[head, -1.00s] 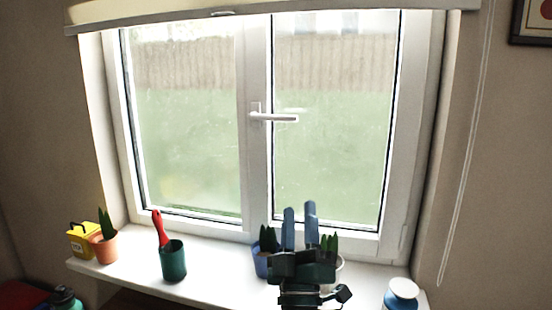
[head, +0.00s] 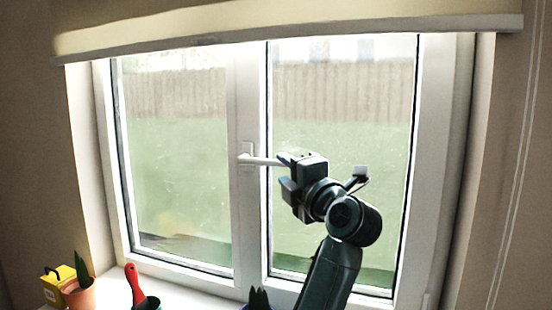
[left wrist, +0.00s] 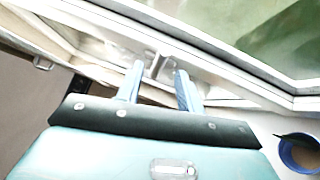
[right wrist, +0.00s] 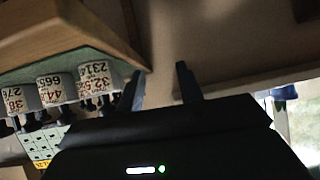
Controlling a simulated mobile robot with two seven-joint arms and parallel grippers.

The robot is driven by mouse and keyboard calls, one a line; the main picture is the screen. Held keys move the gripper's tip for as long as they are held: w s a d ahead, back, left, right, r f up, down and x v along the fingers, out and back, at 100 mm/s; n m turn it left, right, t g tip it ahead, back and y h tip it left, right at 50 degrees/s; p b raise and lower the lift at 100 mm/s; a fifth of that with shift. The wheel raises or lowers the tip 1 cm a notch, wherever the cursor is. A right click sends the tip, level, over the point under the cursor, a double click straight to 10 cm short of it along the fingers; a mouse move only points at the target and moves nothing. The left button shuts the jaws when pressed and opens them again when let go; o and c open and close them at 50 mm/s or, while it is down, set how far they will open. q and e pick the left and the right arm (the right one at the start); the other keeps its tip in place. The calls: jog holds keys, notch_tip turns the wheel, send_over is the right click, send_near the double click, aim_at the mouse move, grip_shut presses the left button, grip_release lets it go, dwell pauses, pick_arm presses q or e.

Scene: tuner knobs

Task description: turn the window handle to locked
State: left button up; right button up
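The white window handle (head: 258,160) sits on the middle post of the window in the head view. Its lever is horizontal and points right. My left gripper (head: 284,173) is open at the lever's free end, with its fingers pointing left. The upper finger overlaps the lever's tip in this view, so contact cannot be told. In the left wrist view, the handle (left wrist: 156,65) shows between and just beyond the two blue fingertips (left wrist: 160,72). My right gripper (right wrist: 158,78) is open and empty in the right wrist view, away from the handle.
On the sill are a yellow box (head: 55,288), a terracotta plant pot (head: 80,297) and a red-handled tool (head: 133,284). A blue pot (left wrist: 299,156) shows in the left wrist view. A blind (head: 280,32) hangs above. Labelled knobs (right wrist: 93,77) sit near my right gripper.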

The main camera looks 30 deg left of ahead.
aim_at(279, 165)
pick_arm(q)
jog(key=p+x, duration=0.1)
jog(key=x, duration=0.4)
jog(key=shift+w+a, duration=0.1)
jog(key=shift+w, duration=0.05)
jog(key=shift+c, duration=0.6)
grip_shut()
